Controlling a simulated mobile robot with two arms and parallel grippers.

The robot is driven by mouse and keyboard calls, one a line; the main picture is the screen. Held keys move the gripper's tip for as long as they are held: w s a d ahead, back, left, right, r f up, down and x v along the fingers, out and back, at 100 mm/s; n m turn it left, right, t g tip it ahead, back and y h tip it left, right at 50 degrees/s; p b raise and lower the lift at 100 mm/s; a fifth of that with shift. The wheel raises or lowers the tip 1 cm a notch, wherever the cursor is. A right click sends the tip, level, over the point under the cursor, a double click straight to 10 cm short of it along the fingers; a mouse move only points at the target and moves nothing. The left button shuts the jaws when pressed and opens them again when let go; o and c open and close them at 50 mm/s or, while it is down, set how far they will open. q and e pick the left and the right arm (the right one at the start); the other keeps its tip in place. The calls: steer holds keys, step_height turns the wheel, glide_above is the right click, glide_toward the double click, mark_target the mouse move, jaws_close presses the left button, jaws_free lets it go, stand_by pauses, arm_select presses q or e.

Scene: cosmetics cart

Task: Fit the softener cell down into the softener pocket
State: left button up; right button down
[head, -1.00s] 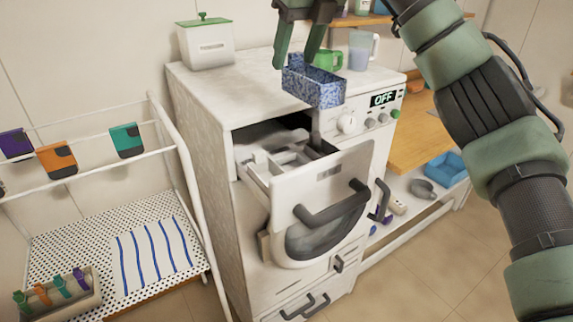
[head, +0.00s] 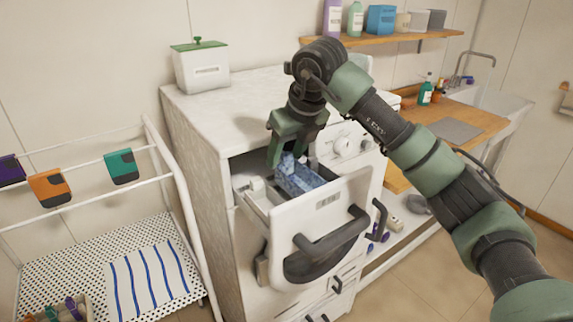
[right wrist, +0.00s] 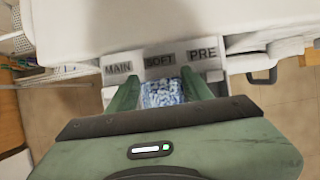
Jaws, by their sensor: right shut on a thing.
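The softener cell (head: 304,181), a blue and white speckled open box, sits low at the open washer drawer (head: 318,215), partly hidden by the drawer's front panel. My right gripper (head: 289,158) points down over the drawer and is shut on the cell. In the right wrist view the cell (right wrist: 163,92) is between the green fingers, lined up with the SOFT label (right wrist: 160,60). MAIN is to its left and PRE to its right. The softener pocket is mostly hidden, so I cannot tell how deep the cell sits. My left gripper is not in view.
A white canister with a green lid (head: 200,67) stands on the washer top (head: 240,100). A drying rack (head: 80,195) with coloured cloths stands at the left. A wooden counter (head: 455,130) and a shelf (head: 385,42) with bottles are at the right.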

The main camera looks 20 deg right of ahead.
mark_target(288, 164)
step_height(288, 164, down, 4)
steer(key=shift+r+p, duration=0.1)
steer(key=shift+p, duration=0.2)
steer(key=c, duration=1)
jaws_free()
steer(key=shift+s, duration=0.1)
steer(key=shift+o, duration=0.5)
steer(key=b+v, duration=0.2)
steer(key=v, duration=1)
steer(key=shift+b, duration=0.3)
